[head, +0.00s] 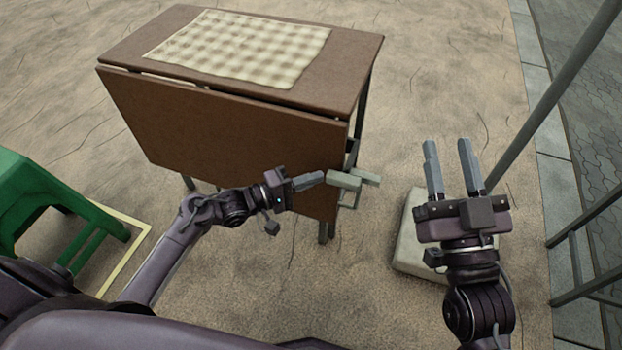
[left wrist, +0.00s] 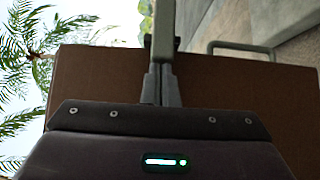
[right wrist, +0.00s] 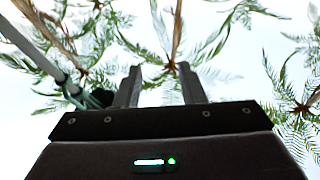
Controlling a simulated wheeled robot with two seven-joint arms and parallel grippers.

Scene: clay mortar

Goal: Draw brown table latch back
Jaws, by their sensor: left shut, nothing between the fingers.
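The brown table (head: 225,115) has its front leaf hanging down. A pale grey-green latch (head: 345,181) sits at the leaf's right edge, with a bar pointing right and a loop below. My left gripper (head: 322,177) is shut and empty, its fingertips at the latch's left end; I cannot tell whether they touch. In the left wrist view the shut fingers (left wrist: 161,70) point at a grey-green bar (left wrist: 163,28), with the brown leaf (left wrist: 100,80) behind. My right gripper (head: 447,148) is open and empty, right of the table; its spread fingers also show in the right wrist view (right wrist: 160,82).
A checked cloth (head: 240,48) lies on the tabletop. A green stool (head: 45,205) stands at the left. A pale base block (head: 410,250) with a slanting pole (head: 555,95) stands behind my right gripper. A metal frame (head: 590,285) is at the far right. Sandy ground is clear beyond the table.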

